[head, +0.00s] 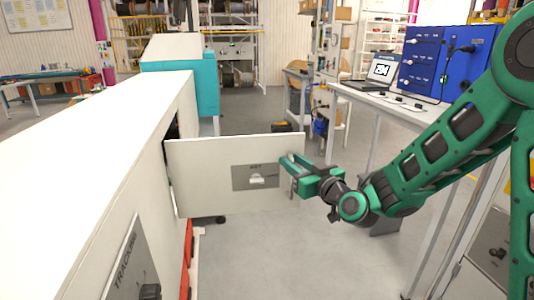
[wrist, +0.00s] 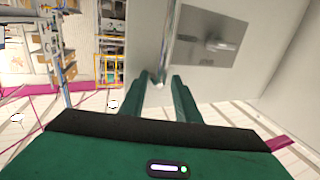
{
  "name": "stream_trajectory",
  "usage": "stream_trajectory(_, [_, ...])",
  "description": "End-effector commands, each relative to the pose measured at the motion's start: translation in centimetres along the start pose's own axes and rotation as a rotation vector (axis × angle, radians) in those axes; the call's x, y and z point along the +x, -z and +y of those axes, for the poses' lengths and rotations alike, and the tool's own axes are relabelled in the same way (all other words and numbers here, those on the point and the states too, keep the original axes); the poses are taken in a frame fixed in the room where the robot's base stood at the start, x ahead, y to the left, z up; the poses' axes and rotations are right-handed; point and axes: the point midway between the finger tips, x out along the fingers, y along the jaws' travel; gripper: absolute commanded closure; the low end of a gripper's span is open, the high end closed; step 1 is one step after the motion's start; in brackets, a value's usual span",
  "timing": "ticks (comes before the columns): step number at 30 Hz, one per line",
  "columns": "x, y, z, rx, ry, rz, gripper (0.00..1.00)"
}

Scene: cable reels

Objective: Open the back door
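The back door (head: 215,165) is a pale flat panel standing swung out from the long white cabinet (head: 95,125), with a dark opening showing behind its hinge side. A grey plate with a pale latch (head: 256,180) is on its face; the plate also shows in the wrist view (wrist: 212,38). My gripper (head: 291,171) is at the door's free edge, right of the latch. In the wrist view, my gripper's fingers (wrist: 161,76) are apart, with the door's edge between them and a gap visible. Contact with the door cannot be made out.
A white table (head: 385,98) with a laptop (head: 378,75) and a blue box (head: 445,65) stands at right, near my arm. A teal unit (head: 205,85) adjoins the cabinet's far end. Grey floor (head: 265,250) is clear in front of the door.

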Motion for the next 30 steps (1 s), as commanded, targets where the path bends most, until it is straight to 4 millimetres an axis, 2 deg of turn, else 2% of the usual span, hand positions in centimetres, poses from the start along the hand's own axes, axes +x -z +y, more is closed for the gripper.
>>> stream_trajectory(1, [0.0, 1.0, -0.1, -0.004, 0.000, 0.005, 0.71])
stream_trajectory(9, [-0.7, 2.8, -3.6, 0.001, 0.011, 0.004, 0.71])
stream_trajectory(30, [-2.4, 7.1, -10.4, 0.000, 0.004, 0.000, 0.71])
